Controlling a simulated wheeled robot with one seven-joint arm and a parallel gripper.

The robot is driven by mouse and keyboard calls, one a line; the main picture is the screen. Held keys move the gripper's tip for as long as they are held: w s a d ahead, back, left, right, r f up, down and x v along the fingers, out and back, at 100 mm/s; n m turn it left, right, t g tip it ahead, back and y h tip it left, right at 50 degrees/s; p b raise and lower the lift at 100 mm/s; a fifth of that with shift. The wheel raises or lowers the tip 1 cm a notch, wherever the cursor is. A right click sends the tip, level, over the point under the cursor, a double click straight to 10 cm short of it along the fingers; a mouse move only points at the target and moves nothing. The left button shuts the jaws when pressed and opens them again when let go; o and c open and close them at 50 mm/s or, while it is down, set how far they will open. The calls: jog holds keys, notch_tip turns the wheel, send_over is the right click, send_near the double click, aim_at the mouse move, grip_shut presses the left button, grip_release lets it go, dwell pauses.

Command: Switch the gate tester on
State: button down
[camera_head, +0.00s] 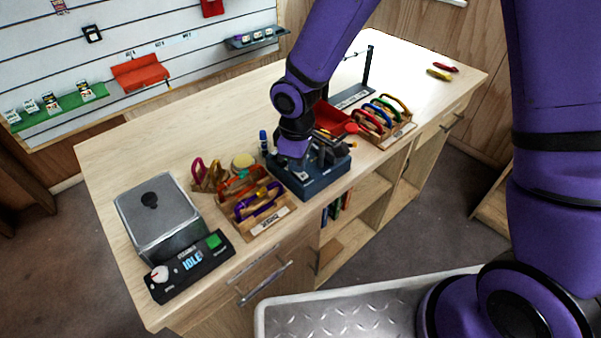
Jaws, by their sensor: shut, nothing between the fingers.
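I cannot read which device is labelled as the gate tester. A dark blue box (300,186) stands on the wooden counter near its front edge, with dark parts on top. My gripper (327,154) is right over this box, shut and empty; it hides part of the top, and I cannot tell whether it touches. At the left end of the counter is a black control panel (190,265) with a display reading IDLE, a green button (213,241) and a pale round knob (160,273). A grey metal box (158,215) with a black knob on its lid stands behind it.
Wooden racks with coloured carabiners stand left (258,210) and right (384,121) of the blue box. A red tray (335,117) and an upright dark stand (368,68) are behind. Red and yellow items (440,72) lie far right. The counter's back left (140,150) is clear.

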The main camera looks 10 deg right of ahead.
jog(key=shift+f, duration=0.2)
jog(key=shift+r, duration=3.55)
jog(key=shift+d, duration=0.1)
jog(key=s+d+r+m+t, duration=0.1)
jog(key=s+d+r+m, duration=0.15)
jog(key=d+r, duration=0.5)
jog(key=s+d+r+m+t, duration=0.2)
jog(key=d+r+m, duration=0.2)
jog(key=d+r, duration=0.4)
jog(key=s+d+r+m+t, duration=0.1)
jog(key=s+d+r+m, duration=0.2)
jog(key=s, duration=0.4)
jog(key=s+d+r+m+t, duration=0.1)
jog(key=s+d+r+m, duration=0.2)
jog(key=s+d+r, duration=0.2)
jog(key=shift+s+d+r, duration=0.3)
jog(key=shift+s+d, duration=0.15)
jog(key=shift+s, duration=0.6)
jog(key=shift+w, duration=0.1)
